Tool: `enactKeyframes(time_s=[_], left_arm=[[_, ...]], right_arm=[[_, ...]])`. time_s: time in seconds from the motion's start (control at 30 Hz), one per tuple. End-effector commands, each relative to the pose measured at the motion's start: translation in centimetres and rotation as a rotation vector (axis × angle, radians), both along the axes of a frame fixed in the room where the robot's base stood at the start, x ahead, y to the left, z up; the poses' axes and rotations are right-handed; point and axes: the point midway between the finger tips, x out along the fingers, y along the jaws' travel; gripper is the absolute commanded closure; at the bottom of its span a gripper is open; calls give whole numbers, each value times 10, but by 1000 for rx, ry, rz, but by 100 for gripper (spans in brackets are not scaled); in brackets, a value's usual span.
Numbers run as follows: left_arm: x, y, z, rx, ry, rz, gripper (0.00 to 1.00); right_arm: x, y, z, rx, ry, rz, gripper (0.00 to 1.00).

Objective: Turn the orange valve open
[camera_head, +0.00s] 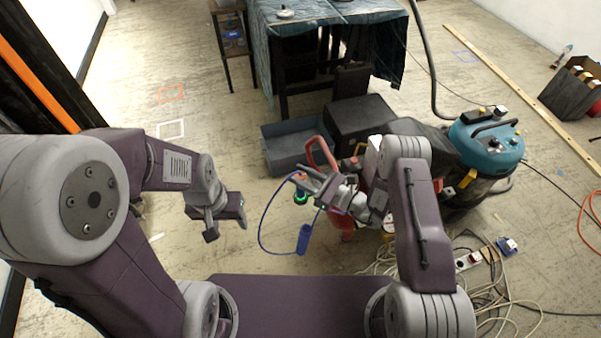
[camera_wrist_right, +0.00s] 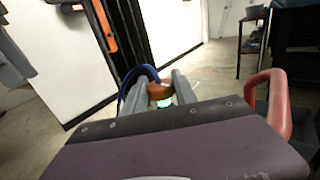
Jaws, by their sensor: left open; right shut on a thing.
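The orange valve (camera_head: 301,177) is a small round knob in front of me, with a green glowing ring beneath it. In the right wrist view the valve (camera_wrist_right: 159,91) sits between the fingers of my right gripper (camera_wrist_right: 158,88), with the green ring below. My right gripper (camera_head: 307,184) is shut on the valve; its fingers cover part of it. A blue hose (camera_head: 262,225) curves from beside the valve down to a blue cylinder (camera_head: 304,240). My left gripper (camera_head: 228,213) is open and empty, to the left of the valve and apart from it.
A red tubular handle (camera_head: 318,150) rises close behind my right gripper. A blue-and-black vacuum (camera_head: 487,140) stands to the right, with loose cables and a power strip (camera_head: 468,261) on the floor. A grey crate (camera_head: 290,149) and a draped table (camera_head: 330,30) stand beyond. Floor at left is mostly clear.

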Motion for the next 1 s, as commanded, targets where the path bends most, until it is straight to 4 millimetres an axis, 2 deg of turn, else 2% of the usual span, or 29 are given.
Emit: enactKeyframes(time_s=[0.27, 0.3, 0.37, 0.4, 0.73, 1.0], left_arm=[[0, 0, 1, 0, 0, 0, 44], [0, 0, 1, 0, 0, 0, 44], [0, 0, 1, 0, 0, 0, 44], [0, 0, 1, 0, 0, 0, 44], [0, 0, 2, 0, 0, 0, 44], [0, 0, 8, 0, 0, 0, 44]], right_arm=[[0, 0, 0, -1, -2, -16, 100], [0, 0, 0, -1, -2, -16, 64], [0, 0, 0, -1, -2, -16, 47], [0, 0, 0, -1, -2, -16, 45], [-2, -4, 0, 0, 0, -16, 45], [-27, -47, 0, 1, 2, -22, 45]])
